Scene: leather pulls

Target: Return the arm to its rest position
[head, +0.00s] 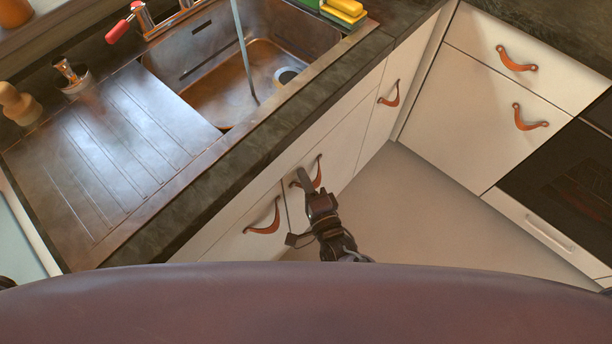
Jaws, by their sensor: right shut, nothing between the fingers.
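My right gripper (304,178) is shut and empty in the middle of the head view. Its fingertips overlap an orange leather pull (318,172) on a white cabinet front below the sink counter. I cannot tell whether they touch it or are only in front of it. The dark wrist behind the fingers reaches down towards the bottom of the picture. My left gripper is not in view.
A second leather pull (264,220) is left of the gripper, a third (390,95) further right. The counter edge (250,150) runs above the gripper, with the sink (220,95) behind it. Bare floor (420,210) lies to the right, before more drawers (480,120) and a dark oven (570,180).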

